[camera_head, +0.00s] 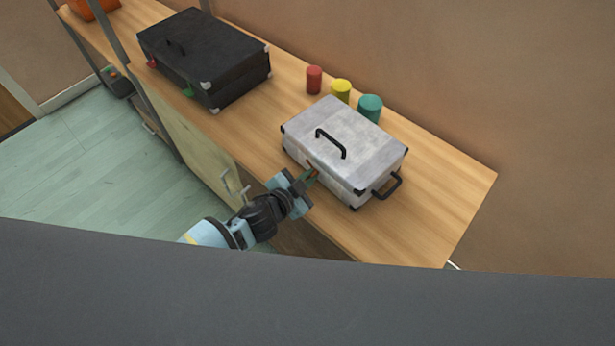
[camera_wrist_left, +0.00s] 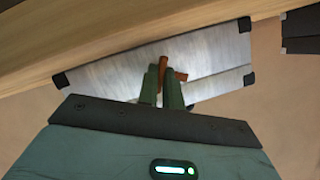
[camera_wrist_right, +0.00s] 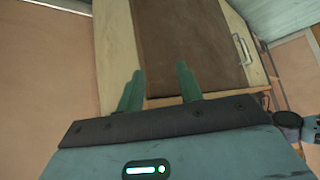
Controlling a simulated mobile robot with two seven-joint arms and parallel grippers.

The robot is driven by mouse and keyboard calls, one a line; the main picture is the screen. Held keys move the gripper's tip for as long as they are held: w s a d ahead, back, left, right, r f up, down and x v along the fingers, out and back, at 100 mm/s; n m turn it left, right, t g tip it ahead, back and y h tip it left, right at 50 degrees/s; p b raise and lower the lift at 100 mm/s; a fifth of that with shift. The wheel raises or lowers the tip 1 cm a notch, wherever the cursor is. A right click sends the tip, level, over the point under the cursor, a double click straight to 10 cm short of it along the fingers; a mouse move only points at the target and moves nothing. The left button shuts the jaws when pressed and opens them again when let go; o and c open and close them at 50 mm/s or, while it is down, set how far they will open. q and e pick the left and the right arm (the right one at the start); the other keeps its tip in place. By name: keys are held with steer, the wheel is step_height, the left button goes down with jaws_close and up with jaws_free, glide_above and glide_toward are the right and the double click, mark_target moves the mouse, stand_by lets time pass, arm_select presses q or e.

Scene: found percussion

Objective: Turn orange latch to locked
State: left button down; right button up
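A silver case (camera_head: 357,135) with a black top handle lies on the wooden bench. Its orange latch (camera_head: 313,169) is on the front face. In the left wrist view the orange latch (camera_wrist_left: 163,74) shows between and just past my left fingertips, with one arm sticking out to the right. My left gripper (camera_head: 308,177) reaches the case front, its green fingers close together on the latch; they partly hide it. My right gripper (camera_wrist_right: 157,85) is open and empty in the right wrist view, in front of a brown panel. It does not show in the head view.
A black case (camera_head: 203,58) lies further left on the bench (camera_head: 440,205). Red (camera_head: 314,80), yellow (camera_head: 341,91) and teal (camera_head: 370,108) cylinders stand behind the silver case. A black side handle (camera_head: 388,186) sticks out from its right end. The bench's right end is clear.

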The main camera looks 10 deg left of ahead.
steer(key=shift+s, duration=0.1)
arm_select(q)
steer(key=shift+s+d+f+m+t+b, duration=0.15)
steer(key=shift+f+m+t+b, duration=0.15)
steer(key=shift+m+b, duration=0.15)
steer(key=shift+r+m+t+y+b, duration=0.15)
steer(key=shift+m+t+y+b, duration=0.2)
steer(key=shift+m, duration=0.2)
steer(key=shift+r, duration=0.1)
steer(key=c, duration=1.6)
jaws_free()
steer(key=shift+o, duration=0.2)
arm_select(e)
steer(key=shift+s+a+f, duration=0.1)
steer(key=shift+s+f, duration=0.1)
steer(key=shift+f, duration=0.25)
steer(key=shift+s+a+f, duration=0.1)
steer(key=shift+s+f, duration=0.1)
steer(key=shift+f, duration=0.2)
steer(key=shift+s+d+f, duration=0.1)
